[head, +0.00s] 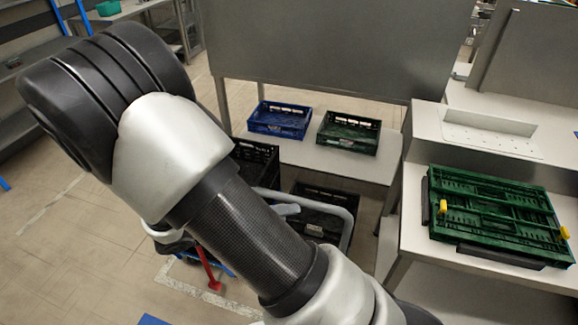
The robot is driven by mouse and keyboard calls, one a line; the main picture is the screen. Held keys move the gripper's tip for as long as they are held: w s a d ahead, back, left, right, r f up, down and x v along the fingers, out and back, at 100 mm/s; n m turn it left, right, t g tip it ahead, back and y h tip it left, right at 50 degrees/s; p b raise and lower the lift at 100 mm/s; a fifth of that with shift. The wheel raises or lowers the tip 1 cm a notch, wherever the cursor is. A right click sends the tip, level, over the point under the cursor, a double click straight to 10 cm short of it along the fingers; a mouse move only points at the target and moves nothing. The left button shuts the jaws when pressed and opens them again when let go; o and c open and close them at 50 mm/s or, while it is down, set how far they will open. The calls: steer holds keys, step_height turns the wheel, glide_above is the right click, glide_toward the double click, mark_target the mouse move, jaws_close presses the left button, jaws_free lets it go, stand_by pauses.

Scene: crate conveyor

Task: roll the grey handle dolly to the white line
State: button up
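The grey handle (347,228) of a dolly shows as a bent tube in the middle of the head view, just right of my arm. The dolly's base is hidden behind my arm. Black crates (322,193) stand behind and beside the handle. A worn white line (205,296) lies on the tiled floor at lower left of the middle, partly hidden by my arm. My arm crosses the view in front of the dolly.
A blue crate (279,119) and a green crate (349,133) rest on a low shelf behind. Folded green crates (495,215) lie on the right table. A red lever (209,271) and blue frame stand near the line. The left floor is mostly clear.

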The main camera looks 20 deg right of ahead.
steer(key=w+a+f+n+t, duration=0.35)
steer(key=f+n+t, duration=0.2)
steer(key=n, duration=0.35)
steer(key=w+d+f, duration=0.2)
steer(key=w+d, duration=0.2)
steer(key=d, duration=0.3)
steer(key=w+d+f+h+b, duration=0.1)
steer(key=w+d+f, duration=0.1)
steer(key=w+d, duration=0.2)
steer(key=d, duration=0.3)
steer(key=shift+w+n, duration=0.3)
steer(key=shift+n, duration=0.1)
steer(key=shift+d+f, duration=0.1)
steer(key=shift+c, duration=0.3)
jaws_close()
